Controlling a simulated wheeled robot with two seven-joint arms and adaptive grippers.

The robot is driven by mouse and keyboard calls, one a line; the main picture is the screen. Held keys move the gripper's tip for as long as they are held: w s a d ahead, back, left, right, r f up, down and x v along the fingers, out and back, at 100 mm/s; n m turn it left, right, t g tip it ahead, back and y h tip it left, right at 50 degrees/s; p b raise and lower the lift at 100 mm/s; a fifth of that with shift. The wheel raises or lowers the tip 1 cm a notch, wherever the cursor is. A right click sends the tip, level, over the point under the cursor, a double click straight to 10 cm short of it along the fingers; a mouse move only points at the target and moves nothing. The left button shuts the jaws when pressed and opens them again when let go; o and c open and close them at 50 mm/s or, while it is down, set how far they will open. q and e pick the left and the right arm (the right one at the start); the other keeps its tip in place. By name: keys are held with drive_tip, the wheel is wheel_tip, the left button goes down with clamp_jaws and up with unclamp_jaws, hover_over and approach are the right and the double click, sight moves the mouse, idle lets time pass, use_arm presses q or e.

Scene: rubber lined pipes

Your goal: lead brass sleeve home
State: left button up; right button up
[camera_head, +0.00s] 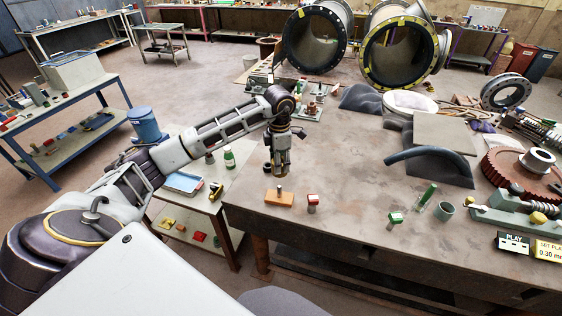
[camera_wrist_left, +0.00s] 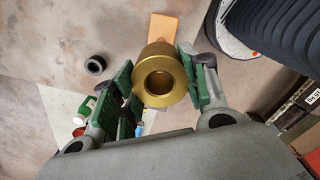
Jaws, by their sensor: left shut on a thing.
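My left gripper (camera_head: 278,163) hangs pointing down over the near-left part of the bench. In the left wrist view the left gripper (camera_wrist_left: 163,88) is shut on a brass sleeve (camera_wrist_left: 150,61), one pad on each side, with the sleeve's open bore showing. An orange-brown block (camera_head: 279,198) with a short upright pin lies on the bench in front of the gripper. An orange-brown block also shows beyond the sleeve in the wrist view (camera_wrist_left: 165,27). My right gripper is not in view.
A dark ring (camera_wrist_left: 96,65) lies left of the sleeve. The middle bench is mostly bare.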

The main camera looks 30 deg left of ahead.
use_arm(q)
drive_tip(key=shift+s+n, duration=0.1)
drive_tip(key=shift+n, duration=0.2)
idle(0.4)
drive_tip(key=shift+f, duration=0.1)
drive_tip(key=b, duration=0.3)
approach(279, 193)
drive_tip(key=shift+w+a+f, duration=0.25)
drive_tip(key=shift+w, duration=0.2)
idle(0.7)
idle(1.5)
drive_tip(key=shift+f+b, duration=2.15)
drive_tip(key=shift+f, duration=0.5)
idle(1.3)
